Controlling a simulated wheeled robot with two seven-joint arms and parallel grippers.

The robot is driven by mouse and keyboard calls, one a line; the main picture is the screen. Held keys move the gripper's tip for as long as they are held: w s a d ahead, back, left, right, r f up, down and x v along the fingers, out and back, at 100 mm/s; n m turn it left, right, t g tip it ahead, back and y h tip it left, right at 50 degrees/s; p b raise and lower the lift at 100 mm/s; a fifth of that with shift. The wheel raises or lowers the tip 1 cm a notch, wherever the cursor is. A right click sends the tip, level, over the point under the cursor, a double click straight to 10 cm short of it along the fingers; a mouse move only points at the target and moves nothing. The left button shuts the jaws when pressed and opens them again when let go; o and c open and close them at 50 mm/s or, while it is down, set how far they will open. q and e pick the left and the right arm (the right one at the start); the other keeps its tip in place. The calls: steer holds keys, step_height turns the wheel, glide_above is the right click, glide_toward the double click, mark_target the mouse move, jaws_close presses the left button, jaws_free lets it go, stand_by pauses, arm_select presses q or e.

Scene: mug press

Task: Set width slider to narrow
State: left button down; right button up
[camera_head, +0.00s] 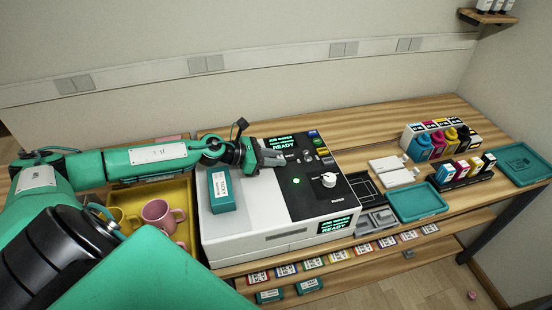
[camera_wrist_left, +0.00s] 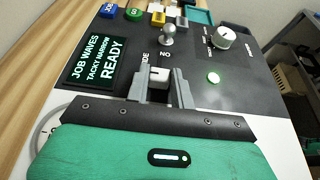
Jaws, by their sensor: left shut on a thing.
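The press (camera_head: 255,240) is a white machine with a black control panel (camera_head: 313,200) on the table. In the left wrist view the width slider's pale knob (camera_wrist_left: 158,76) sits between the fingers of my left gripper (camera_wrist_left: 160,88), which is shut on it. Partly covered label letters "IDE" and "NO" show by the knob. The panel screen (camera_wrist_left: 93,60) reads "JOB WAVES TACKY NARROW READY". In the head view my left gripper (camera_head: 276,159) reaches over the panel's far left part and the slider is hidden there. My right gripper is not in view.
A silver lever (camera_wrist_left: 168,35), coloured buttons and a white knob (camera_head: 329,180) rise from the panel. A teal box (camera_head: 222,191) stands on the press. A yellow tray (camera_head: 181,196) with mugs is to the left. Ink bottles and a teal tray (camera_head: 419,202) are right.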

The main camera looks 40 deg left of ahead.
arm_select(q)
steer(key=shift+s+a, duration=0.1)
steer(key=shift+a, duration=0.05)
steer(key=c, duration=1.5)
jaws_free()
steer(key=o, duration=0.3)
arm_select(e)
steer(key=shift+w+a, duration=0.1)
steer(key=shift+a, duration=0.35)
arm_select(q)
steer(key=shift+r, duration=0.6)
step_height(320, 180, up, 19)
steer(key=b, duration=0.1)
steer(key=shift+f, duration=0.15)
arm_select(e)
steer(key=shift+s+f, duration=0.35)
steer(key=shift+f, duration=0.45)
